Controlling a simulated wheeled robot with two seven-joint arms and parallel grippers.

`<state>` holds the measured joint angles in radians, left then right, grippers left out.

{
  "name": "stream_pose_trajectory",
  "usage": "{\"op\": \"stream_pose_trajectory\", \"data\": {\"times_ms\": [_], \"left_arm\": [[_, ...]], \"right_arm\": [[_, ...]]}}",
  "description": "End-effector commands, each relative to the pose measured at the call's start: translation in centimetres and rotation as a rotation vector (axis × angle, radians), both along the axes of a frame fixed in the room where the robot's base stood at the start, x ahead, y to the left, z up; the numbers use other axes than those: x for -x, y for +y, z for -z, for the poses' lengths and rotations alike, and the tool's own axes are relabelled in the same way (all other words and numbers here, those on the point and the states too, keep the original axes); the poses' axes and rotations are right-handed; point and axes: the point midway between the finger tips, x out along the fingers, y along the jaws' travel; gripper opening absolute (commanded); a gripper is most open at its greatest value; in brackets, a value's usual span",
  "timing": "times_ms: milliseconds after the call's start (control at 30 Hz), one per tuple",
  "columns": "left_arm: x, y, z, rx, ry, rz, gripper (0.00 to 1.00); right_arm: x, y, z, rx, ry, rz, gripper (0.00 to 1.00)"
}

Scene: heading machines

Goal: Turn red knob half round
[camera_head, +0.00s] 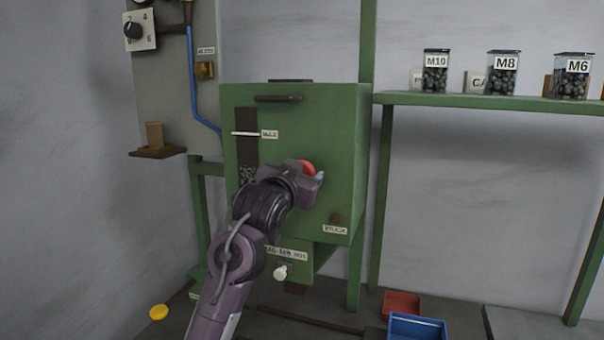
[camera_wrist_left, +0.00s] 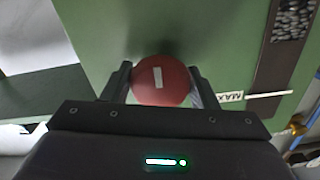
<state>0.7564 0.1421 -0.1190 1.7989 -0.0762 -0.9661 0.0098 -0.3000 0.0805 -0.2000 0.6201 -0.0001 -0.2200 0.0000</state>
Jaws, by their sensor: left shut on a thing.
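The red knob (camera_head: 308,167) sits on the front of the green machine box (camera_head: 335,120), mostly hidden behind my gripper in the head view. In the left wrist view the round red knob (camera_wrist_left: 162,84) carries a short white mark that stands nearly upright, tilted slightly. My left gripper (camera_head: 305,180) is at the knob, and its two fingers (camera_wrist_left: 160,84) are on opposite sides of it, shut on it. My right gripper is not in view.
A black dial (camera_head: 133,29) is on the panel at the upper left. A white knob (camera_head: 280,272) is below the box. Jars (camera_head: 436,72) stand on the green shelf (camera_head: 480,101) at the right. A red bin (camera_head: 402,303) and a blue bin (camera_head: 416,328) lie low at the right.

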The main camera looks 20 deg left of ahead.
Motion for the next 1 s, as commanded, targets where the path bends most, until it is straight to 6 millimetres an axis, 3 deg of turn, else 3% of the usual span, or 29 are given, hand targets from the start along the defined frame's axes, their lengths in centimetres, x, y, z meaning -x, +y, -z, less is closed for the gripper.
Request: {"op": "stream_pose_trajectory", "data": {"times_ms": [433, 467, 567, 867, 1000], "left_arm": [[-0.1, -0.1, 0.4, 0.006, 0.010, 0.001, 0.31], [-0.1, -0.1, 0.5, 0.006, 0.010, 0.001, 0.56], [-0.1, -0.1, 0.4, 0.006, 0.009, 0.001, 0.69], [0.1, 0.0, 0.2, 0.007, 0.003, 0.000, 0.71], [1.5, 0.0, 0.4, 0.006, 0.001, 0.002, 0.71]], "right_arm": [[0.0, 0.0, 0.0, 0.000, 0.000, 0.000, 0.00], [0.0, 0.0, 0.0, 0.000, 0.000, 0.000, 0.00], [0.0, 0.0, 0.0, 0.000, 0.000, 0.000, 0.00], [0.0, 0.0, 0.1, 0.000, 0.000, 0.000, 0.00], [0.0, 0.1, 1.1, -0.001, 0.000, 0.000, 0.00]]}}
